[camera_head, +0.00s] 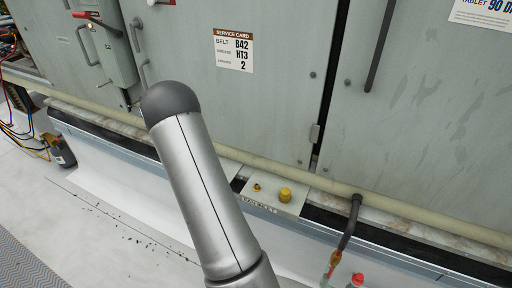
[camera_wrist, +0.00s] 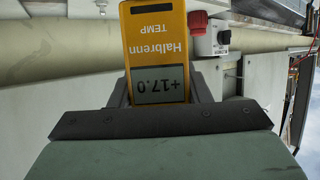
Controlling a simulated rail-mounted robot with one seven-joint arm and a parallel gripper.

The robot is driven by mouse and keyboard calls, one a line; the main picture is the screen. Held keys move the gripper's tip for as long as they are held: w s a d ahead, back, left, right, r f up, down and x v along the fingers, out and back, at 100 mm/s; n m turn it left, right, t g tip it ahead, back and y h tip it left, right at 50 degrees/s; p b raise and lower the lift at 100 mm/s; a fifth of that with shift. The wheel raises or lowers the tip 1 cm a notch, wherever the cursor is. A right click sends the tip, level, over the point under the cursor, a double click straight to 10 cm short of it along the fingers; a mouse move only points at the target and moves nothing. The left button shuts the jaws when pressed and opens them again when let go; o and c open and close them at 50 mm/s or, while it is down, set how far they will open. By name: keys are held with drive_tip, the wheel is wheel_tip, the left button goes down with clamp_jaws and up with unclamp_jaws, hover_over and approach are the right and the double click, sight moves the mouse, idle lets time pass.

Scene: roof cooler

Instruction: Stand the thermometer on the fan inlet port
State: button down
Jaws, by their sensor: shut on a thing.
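A yellow thermometer (camera_wrist: 160,40) marked "Halbrenn TEMP" fills the top middle of the wrist view, its lettering upside down there. Its grey display (camera_wrist: 160,84) reads +17.0. My gripper (camera_wrist: 160,97) is shut on it, with a finger on each side of the display end. The thermometer's far end is out of frame. In the head view, a pale plate labelled "FAN INLET" (camera_head: 262,205) sits below the cabinet doors. It bears a small brass fitting (camera_head: 257,187) and a yellow cap (camera_head: 285,195). My arm hides part of the plate's surroundings; the gripper does not show there.
A cream pipe (camera_head: 385,205) runs along the cabinet base, and a dark hose (camera_head: 349,222) drops from it. A meter with wires (camera_head: 62,153) stands at left. In the wrist view, a red knob (camera_wrist: 198,21) is near the thermometer's right side.

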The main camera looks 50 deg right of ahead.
drive_tip(key=s+d+r+m+g+h+p, duration=0.1)
drive_tip(key=s+d+r+m+g, duration=0.1)
drive_tip(key=s+d, duration=0.2)
drive_tip(key=s+d+r+m+g+h, duration=0.1)
drive_tip(key=s+d+r+m+g, duration=0.1)
drive_tip(key=s+d, duration=0.2)
drive_tip(key=s+d+r+m+g+h+p, duration=0.1)
drive_tip(key=s+d+r+m+g+h, duration=0.1)
drive_tip(key=s+d, duration=0.3)
drive_tip(key=shift+d+r+m+g+p, duration=0.15)
drive_tip(key=shift+d+m+g+p, duration=0.05)
drive_tip(key=shift+d, duration=0.75)
drive_tip(key=shift+d+r+m+g+p, duration=0.1)
drive_tip(key=shift+d+m+g+p, duration=0.1)
drive_tip(key=shift+d, duration=0.75)
drive_tip(key=shift+s+d, duration=0.25)
drive_tip(key=shift+s, duration=0.05)
drive_tip(key=shift+f+b, duration=0.9)
drive_tip(key=shift+f, duration=1.05)
drive_tip(key=shift+w+a+b, duration=0.1)
drive_tip(key=shift+b, duration=0.55)
drive_tip(key=shift+f, duration=0.15)
drive_tip(key=shift+f+b, duration=0.35)
drive_tip(key=shift+b, duration=0.2)
drive_tip(key=shift+f+b, duration=1.15)
drive_tip(key=shift+b, duration=0.25)
